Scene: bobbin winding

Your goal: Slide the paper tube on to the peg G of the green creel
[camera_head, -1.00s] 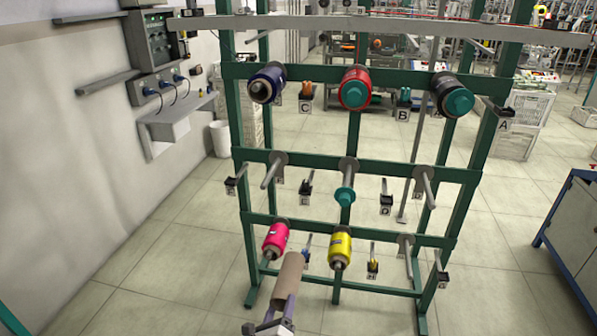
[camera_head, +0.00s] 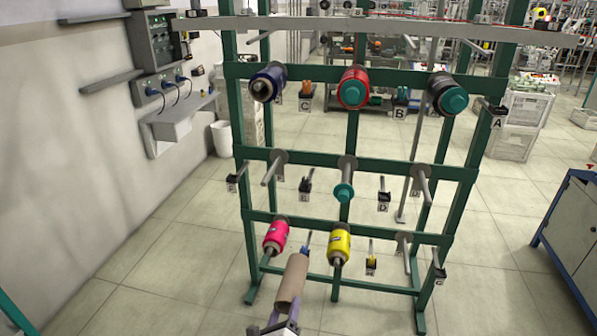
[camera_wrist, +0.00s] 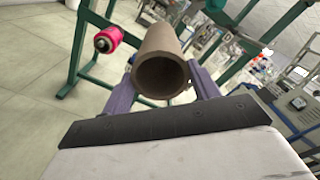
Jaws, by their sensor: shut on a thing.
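The brown paper tube (camera_head: 291,283) is tilted, its lower open end towards me. My gripper (camera_head: 286,313) is shut on it. In the wrist view, the tube (camera_wrist: 162,68) sits between the two purple fingers of my gripper (camera_wrist: 166,92), open mouth facing the camera. The green creel (camera_head: 352,135) stands ahead. A bare peg (camera_head: 405,250) is at the bottom right, with a small tag (camera_head: 438,279) to its right that I cannot read clearly. The tube is apart from this peg, to its left and nearer me.
A pink spool (camera_head: 276,236) and a yellow spool (camera_head: 340,243) fill the other bottom pegs. Blue, red and black spools sit on top. The middle row has bare outer pegs and a teal-ended centre peg (camera_head: 345,182). A blue-edged cabinet (camera_head: 575,225) stands right.

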